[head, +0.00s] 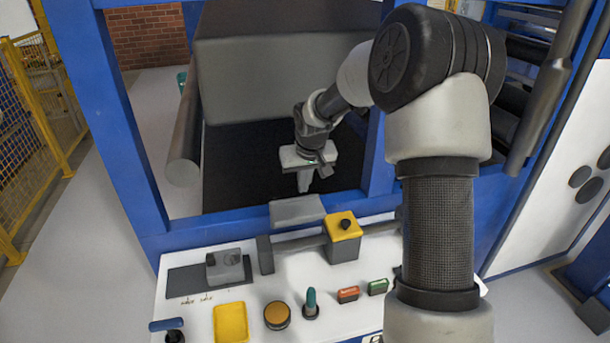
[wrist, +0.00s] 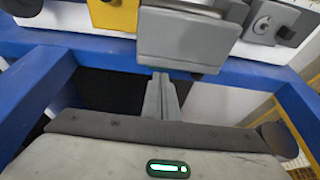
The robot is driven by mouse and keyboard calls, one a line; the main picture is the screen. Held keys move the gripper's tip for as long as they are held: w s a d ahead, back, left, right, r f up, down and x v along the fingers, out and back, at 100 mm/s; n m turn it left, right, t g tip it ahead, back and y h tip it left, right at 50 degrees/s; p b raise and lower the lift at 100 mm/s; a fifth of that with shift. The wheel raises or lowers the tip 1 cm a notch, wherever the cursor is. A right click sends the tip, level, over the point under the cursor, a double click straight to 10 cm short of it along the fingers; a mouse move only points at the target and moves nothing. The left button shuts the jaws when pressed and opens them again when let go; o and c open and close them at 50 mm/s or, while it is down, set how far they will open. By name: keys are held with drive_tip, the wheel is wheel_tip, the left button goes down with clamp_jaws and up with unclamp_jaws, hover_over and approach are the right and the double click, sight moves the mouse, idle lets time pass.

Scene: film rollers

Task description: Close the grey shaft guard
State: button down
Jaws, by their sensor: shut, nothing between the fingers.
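The grey shaft guard (head: 297,210) is a flat plate at the back edge of the white control panel. It appears raised, standing behind a thin grey shaft (head: 298,245). In the wrist view the guard (wrist: 188,42) fills the upper middle, with the bright shaft partly showing above it. My gripper (head: 304,184) is shut and empty, on the far side of the guard, over the dark opening of the blue frame. In the wrist view my fingertips (wrist: 161,76) are close to the guard's lower edge; I cannot tell whether they touch it.
A yellow block with a black knob (head: 342,228) stands right of the guard, and a dark block (head: 265,255) left. Several buttons and switches sit in front. The blue frame (head: 230,225) borders the opening; a long grey roller (head: 184,140) is at left.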

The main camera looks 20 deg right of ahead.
drive_tip(key=shift+x, duration=0.85)
